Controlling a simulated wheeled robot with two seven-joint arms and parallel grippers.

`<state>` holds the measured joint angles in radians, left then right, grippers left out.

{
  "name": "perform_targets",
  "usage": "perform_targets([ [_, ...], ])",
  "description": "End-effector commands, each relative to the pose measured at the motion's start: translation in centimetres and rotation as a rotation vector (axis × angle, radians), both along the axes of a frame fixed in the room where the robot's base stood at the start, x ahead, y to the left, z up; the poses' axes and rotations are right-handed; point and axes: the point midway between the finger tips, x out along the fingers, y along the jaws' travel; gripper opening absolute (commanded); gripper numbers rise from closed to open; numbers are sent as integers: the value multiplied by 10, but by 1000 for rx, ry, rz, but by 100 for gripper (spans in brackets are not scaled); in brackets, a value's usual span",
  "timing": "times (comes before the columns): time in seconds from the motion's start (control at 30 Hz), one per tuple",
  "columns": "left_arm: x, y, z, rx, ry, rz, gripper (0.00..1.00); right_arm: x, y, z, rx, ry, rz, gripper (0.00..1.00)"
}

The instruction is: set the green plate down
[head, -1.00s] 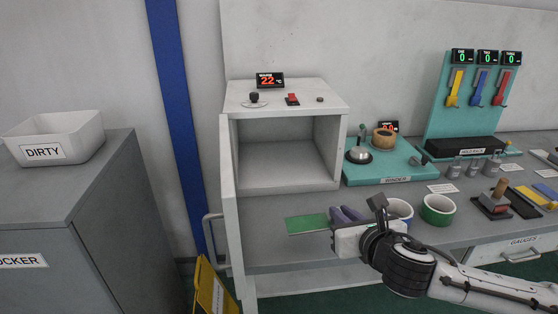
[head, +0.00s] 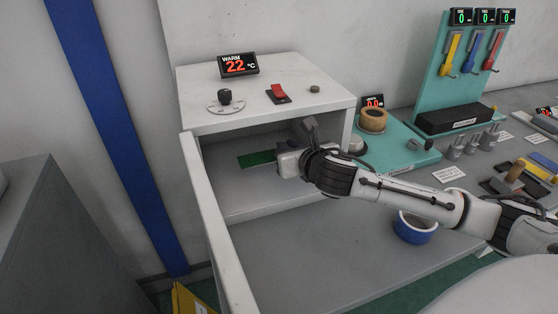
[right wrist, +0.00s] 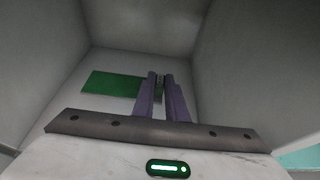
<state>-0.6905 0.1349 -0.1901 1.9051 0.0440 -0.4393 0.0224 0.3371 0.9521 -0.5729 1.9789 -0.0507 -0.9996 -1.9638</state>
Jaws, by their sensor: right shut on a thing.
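The green plate (head: 257,159) is a flat rectangle inside the open white warming box (head: 185,125). My right gripper (head: 281,162) reaches into the box from the right and is shut on the plate's right end. In the right wrist view the green plate (right wrist: 112,86) sticks out to the left of the purple fingers (right wrist: 160,90). The plate looks level, over the box floor; I cannot tell whether it touches the floor. My left gripper is not in view.
The box door (head: 212,235) stands open on the left. A knob (head: 224,97) and a red switch (head: 278,93) sit on top. A blue tape roll (head: 415,228) lies on the bench. A teal station (head: 405,150) stands to the right.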

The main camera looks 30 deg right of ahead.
Motion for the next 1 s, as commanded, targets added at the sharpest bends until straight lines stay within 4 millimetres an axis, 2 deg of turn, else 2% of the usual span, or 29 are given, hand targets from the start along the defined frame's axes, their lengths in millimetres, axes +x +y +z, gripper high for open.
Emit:
perform_targets([
  [0.4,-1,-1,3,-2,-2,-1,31,1,0,-47,0,-4,1,0],
  [0.77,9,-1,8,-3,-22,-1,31,1,0,-51,0,-5,1,0],
  [0.8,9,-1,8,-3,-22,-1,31,0,0,-52,0,-2,0,19],
  [0.87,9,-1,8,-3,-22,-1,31,0,0,-51,0,-2,0,29],
  [1.0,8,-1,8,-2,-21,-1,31,0,0,-51,0,-2,0,31],
])
